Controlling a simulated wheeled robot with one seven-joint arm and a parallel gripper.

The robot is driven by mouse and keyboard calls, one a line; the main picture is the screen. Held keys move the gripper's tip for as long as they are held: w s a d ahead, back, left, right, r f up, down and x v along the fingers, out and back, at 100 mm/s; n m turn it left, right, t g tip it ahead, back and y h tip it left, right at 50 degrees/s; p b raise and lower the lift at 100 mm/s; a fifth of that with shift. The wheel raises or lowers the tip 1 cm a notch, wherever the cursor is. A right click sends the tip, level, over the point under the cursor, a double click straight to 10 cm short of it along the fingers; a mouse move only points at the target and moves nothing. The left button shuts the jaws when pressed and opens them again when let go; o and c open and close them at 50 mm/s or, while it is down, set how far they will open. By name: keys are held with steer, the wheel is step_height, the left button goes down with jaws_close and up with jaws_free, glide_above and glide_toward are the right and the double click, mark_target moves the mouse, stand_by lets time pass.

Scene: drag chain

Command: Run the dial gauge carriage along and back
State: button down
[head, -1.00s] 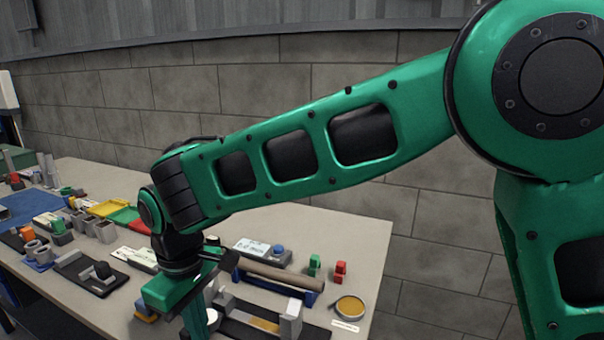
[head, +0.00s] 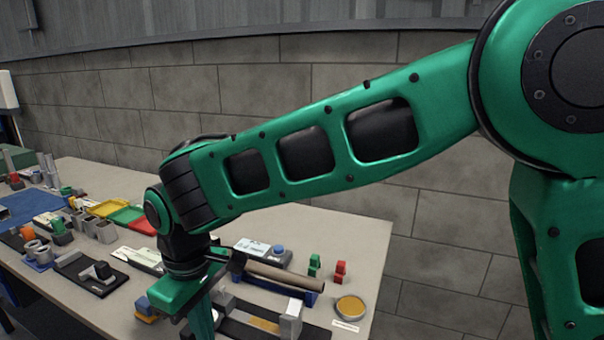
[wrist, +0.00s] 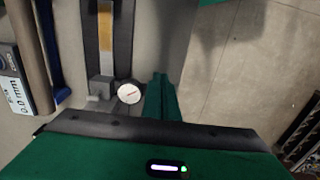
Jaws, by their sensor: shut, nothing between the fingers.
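The dial gauge (wrist: 129,93), a round white face with a red needle, is beside the grey carriage block (wrist: 101,89) in the wrist view. The carriage sits on a dark rail base (wrist: 122,40) with a yellow strip (wrist: 105,28). My gripper (wrist: 160,82) is shut and empty, just right of the gauge; I cannot tell whether it touches it. In the head view, the gripper fingers (head: 203,322) point down at the rail's left part, and the gauge is hidden behind my gripper. A grey end block (head: 291,322) stands at the rail's right end.
Behind the rail lie a brown roller on a blue stand (head: 285,277) and a display box (head: 258,250). Red blocks (head: 340,272), green blocks (head: 314,265) and a round yellow dish (head: 350,307) stand right. Several trays and parts fill the left of the table.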

step_height(320, 180, up, 8)
stand_by(1.0)
steer(key=shift+d+f, duration=0.1)
steer(key=w+d+m, duration=0.3)
steer(key=d, duration=0.8)
steer(key=w+d+m+h, duration=0.1)
steer(key=w+d+m, duration=0.2)
steer(key=d, duration=0.8)
steer(key=w+d+m, duration=0.3)
steer(key=d, duration=0.8)
steer(key=s+d+f+m, duration=0.1)
steer(key=s+d+m, duration=0.15)
steer(key=d, duration=0.45)
steer(key=s+d+f+m, duration=0.15)
steer(key=s+d, duration=0.25)
steer(key=d, duration=0.4)
steer(key=s+d+f+m+y, duration=0.1)
steer(key=s+d+f+m, duration=0.3)
steer(key=s, duration=0.9)
steer(key=d+m, duration=0.3)
steer(key=d, duration=0.2)
steer(key=shift+s+d+f, duration=0.15)
steer(key=shift+s+d, duration=0.2)
